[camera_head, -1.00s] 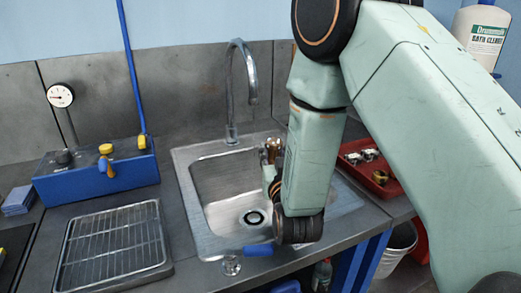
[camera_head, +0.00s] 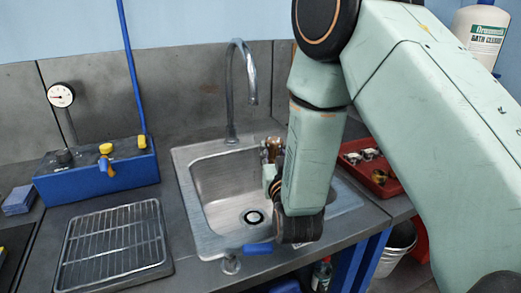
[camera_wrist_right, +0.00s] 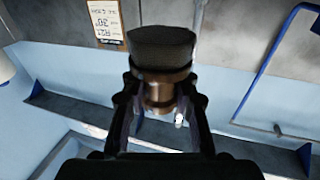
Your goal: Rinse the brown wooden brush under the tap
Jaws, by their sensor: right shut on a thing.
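In the right wrist view the brush (camera_wrist_right: 160,48) shows a wide dark bristle head above a brown, coppery band. My right gripper (camera_wrist_right: 158,98) is shut on it at the band. In the head view my right gripper (camera_head: 271,153) is over the right side of the sink (camera_head: 213,180), mostly hidden by my own forearm. The tap (camera_head: 233,90) has a tall curved metal spout at the back of the sink, with its outlet left of and above the gripper. I see no water at the outlet. A blue lever (camera_head: 257,248) sits at the sink's front edge. My left gripper is out of view.
A wire rack (camera_head: 115,245) lies left of the sink, with a blue box with knobs (camera_head: 95,178) behind it. A red tray (camera_head: 388,187) with small parts stands at the right. A white bottle (camera_head: 478,40) is at the far right. The sink basin looks empty.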

